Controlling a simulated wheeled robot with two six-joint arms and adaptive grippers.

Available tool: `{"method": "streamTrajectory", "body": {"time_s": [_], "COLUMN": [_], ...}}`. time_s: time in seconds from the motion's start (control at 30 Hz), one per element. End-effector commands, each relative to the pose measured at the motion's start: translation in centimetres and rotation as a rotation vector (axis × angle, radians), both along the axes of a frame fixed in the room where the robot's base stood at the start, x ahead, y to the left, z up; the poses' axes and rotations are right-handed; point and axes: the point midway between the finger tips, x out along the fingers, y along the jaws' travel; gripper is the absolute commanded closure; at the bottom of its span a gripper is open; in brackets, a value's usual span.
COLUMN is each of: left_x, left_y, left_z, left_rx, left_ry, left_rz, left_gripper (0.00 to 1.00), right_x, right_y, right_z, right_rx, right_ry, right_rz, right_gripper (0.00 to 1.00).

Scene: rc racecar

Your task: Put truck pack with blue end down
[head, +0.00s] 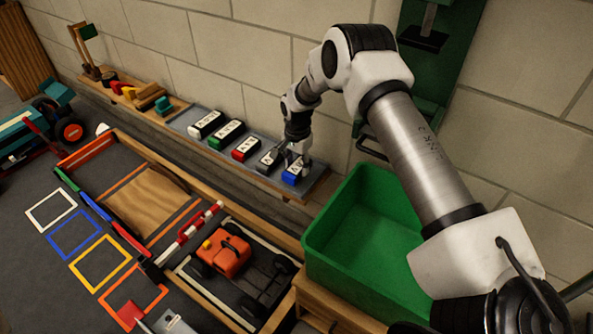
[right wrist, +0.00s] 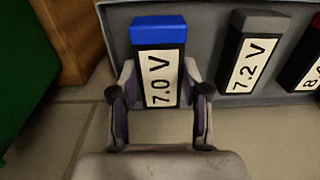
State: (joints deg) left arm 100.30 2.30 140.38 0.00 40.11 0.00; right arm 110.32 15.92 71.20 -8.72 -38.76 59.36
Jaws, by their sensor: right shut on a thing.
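The battery pack with the blue end (right wrist: 152,33) is black with a white label reading 7.0 V. It lies in the grey tray (right wrist: 200,70), its blue end away from my gripper in the right wrist view. In the head view the same pack (head: 291,179) is at the right end of the row. My right gripper (right wrist: 160,95) has its fingers on both sides of the pack's label part and is shut on it. It also shows over the pack in the head view (head: 299,155). My left gripper is not clearly seen.
A grey-ended 7.2 V pack (right wrist: 252,52) lies beside it. Red-ended (head: 245,149), green-ended (head: 226,134) and white-ended (head: 207,124) packs follow. A green bin (head: 345,262) stands nearer, right. An orange truck (head: 232,255) sits below. Colored floor squares (head: 74,233) lie left.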

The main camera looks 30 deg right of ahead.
Motion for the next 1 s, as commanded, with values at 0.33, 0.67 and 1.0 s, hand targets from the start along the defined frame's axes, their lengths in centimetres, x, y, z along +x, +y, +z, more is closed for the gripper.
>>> {"method": "streamTrajectory", "body": {"time_s": [0.33, 0.67, 1.0], "left_x": [0.0, 0.0, 0.0], "left_y": [0.0, 0.0, 0.0], "left_z": [-0.8, -0.8, 0.4], "left_rx": [0.0, 0.0, 0.0], "left_ry": [0.0, 0.0, 0.001], "left_rz": [0.0, 0.0, 0.0], "left_gripper": [0.6, 0.6, 0.6], "right_x": [0.1, 0.1, 0.1], "right_y": [0.1, 0.1, 0.1], "right_z": [-1.6, -1.8, 1.1], "right_rx": [0.0, 0.0, 0.0], "right_ry": [-0.001, -0.001, -0.003], "right_rz": [0.0, 0.0, 0.0], "right_gripper": [1.0, 0.29, 0.29]}}
